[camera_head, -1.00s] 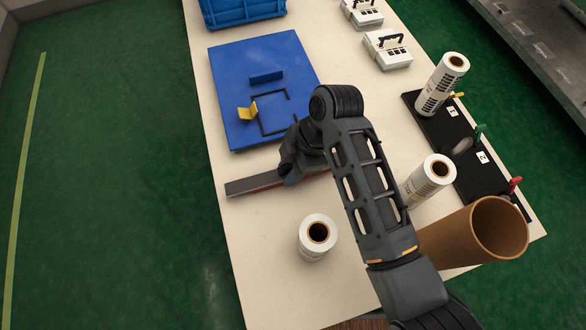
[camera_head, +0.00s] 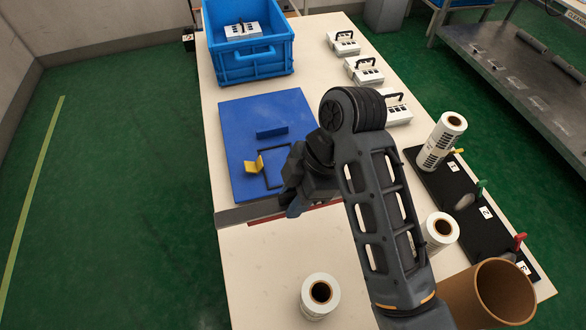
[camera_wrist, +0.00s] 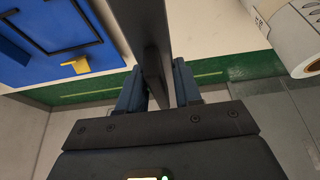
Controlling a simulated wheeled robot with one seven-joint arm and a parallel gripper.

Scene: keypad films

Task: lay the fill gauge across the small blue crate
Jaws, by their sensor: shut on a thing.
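The fill gauge, a long grey bar with a red strip along one edge (camera_head: 240,215), is held crosswise by my gripper (camera_head: 294,208). In the wrist view the bar (camera_wrist: 154,40) runs between the two blue-grey fingers (camera_wrist: 160,92), which are shut on it. In the head view it lies just in front of the blue board, and its height above the table is hard to tell. The blue crate (camera_head: 252,66) stands beyond the board at the far end of the table. A white keypad unit with a black handle (camera_head: 243,30) is inside it.
The blue board (camera_head: 235,120) carries a yellow tab (camera_head: 254,165) and a raised blue block. Several white keypad units stand at right. White rolls, including one near the front (camera_head: 320,296), a black numbered rack (camera_head: 450,190) and a brown tube (camera_head: 492,300) are nearer me.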

